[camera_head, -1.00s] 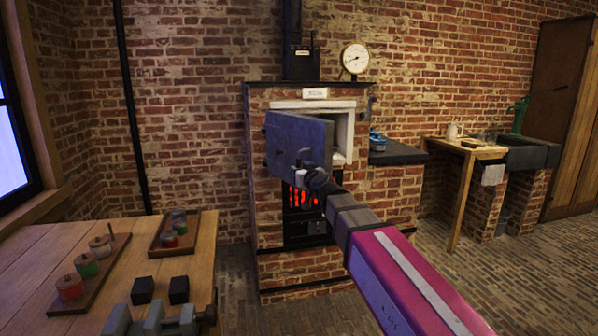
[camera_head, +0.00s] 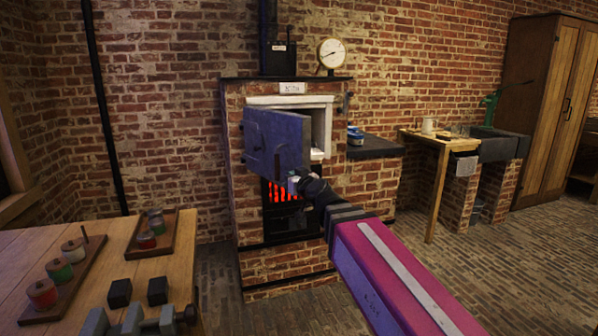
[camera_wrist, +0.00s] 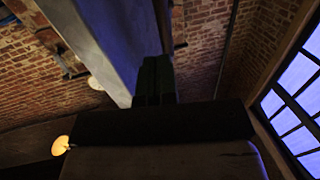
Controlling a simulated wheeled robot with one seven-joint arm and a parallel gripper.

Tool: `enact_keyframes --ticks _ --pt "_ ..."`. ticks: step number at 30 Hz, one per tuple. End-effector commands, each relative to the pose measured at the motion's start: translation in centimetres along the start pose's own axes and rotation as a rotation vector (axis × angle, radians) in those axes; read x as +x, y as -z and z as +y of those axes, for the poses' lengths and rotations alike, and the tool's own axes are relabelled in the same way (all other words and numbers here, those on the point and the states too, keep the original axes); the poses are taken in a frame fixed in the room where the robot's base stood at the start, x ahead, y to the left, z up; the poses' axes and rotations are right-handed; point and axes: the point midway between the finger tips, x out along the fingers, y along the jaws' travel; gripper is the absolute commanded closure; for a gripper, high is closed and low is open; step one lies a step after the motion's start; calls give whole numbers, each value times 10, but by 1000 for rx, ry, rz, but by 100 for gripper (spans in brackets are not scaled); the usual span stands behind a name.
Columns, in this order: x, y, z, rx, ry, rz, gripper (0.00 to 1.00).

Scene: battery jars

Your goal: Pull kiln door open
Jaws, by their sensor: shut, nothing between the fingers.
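The kiln (camera_head: 355,200) is brick, with a white-framed opening (camera_head: 319,128). Its blue-grey kiln door (camera_head: 262,135) stands partly open, its right edge swung out toward me and its left side by the frame. A dark upright handle (camera_head: 278,162) is on its front near the right. My gripper (camera_head: 293,181) is shut and empty at the door's lower right edge, just right of and below the handle. In the wrist view, the dark fingers (camera_wrist: 155,80) are together beside the door's slab (camera_wrist: 105,35). Whether they touch it I cannot tell.
A wooden table (camera_head: 185,250) with trays of jars (camera_head: 60,270) and two black blocks (camera_head: 120,292) stands at left front. The firebox (camera_head: 285,192) glows below the door. A dark side shelf (camera_head: 375,147) is right of the kiln. Brick floor is clear at right.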

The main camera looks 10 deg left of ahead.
Motion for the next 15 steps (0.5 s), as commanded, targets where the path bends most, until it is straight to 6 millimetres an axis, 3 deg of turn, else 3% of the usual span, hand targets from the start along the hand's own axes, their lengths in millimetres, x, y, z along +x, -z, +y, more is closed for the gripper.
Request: enact_keyframes --ticks 5,8,15 --pt "-11 -66 37 25 14 -175 100" --pt "-28 -121 66 64 9 -335 100" --pt "-100 -249 136 212 -81 -753 100"
